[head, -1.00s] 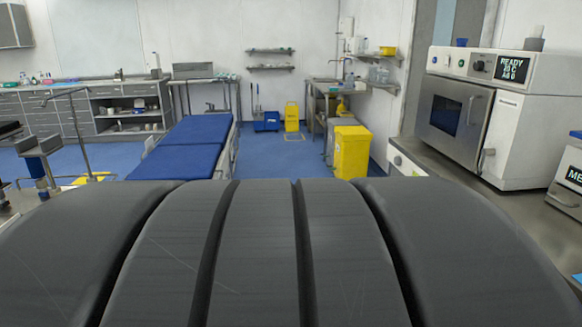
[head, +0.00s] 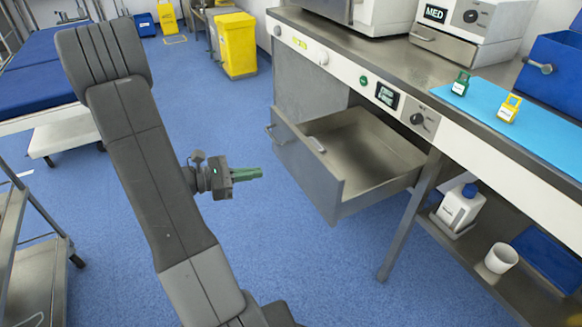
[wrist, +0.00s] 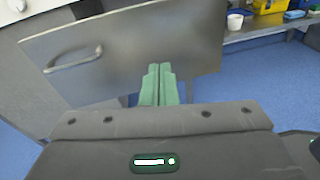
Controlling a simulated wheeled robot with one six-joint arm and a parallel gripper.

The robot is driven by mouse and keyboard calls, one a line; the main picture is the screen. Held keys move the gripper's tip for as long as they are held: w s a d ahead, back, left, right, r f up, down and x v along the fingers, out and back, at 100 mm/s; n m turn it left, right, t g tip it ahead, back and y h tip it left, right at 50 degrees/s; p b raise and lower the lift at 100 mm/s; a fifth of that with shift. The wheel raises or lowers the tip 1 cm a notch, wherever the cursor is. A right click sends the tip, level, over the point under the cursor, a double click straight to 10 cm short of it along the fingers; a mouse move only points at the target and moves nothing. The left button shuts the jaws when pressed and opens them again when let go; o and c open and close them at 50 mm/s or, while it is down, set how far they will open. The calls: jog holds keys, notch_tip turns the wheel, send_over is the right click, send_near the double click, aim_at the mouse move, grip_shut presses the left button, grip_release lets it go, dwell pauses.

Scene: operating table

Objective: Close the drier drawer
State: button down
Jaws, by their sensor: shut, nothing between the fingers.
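The drier drawer (head: 330,193) is a grey metal drawer under the white control panel of the right-hand counter.
The control panel (head: 350,83) has knobs and a small display. A lower shelf (head: 470,250) right of the drawer holds a white bottle (head: 460,208) and a white cup (head: 501,258). A metal trolley (head: 35,245) stands at the left. Blue floor (head: 310,265) is clear before the drawer.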

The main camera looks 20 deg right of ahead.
aim_at(297, 156)
jog(key=w+a+f+n+t+h, duration=0.1)
jog(key=w+a+f+n+t, duration=0.1)
jog(key=w+f+n+t, duration=0.15)
jog(key=shift+m+g, duration=0.35)
jog(key=shift+g, duration=0.1)
jog(key=d+b, duration=0.1)
jog(key=d, duration=0.3)
jog(key=w+d, duration=0.1)
jog(key=d, duration=0.4)
jog(key=d+b, duration=0.1)
jog(key=d, duration=0.4)
jog(key=shift+w+r+b, duration=0.15)
jog(key=shift+r+b, duration=0.05)
jog(key=shift+b, duration=0.15)
jog(key=shift+d, duration=0.1)
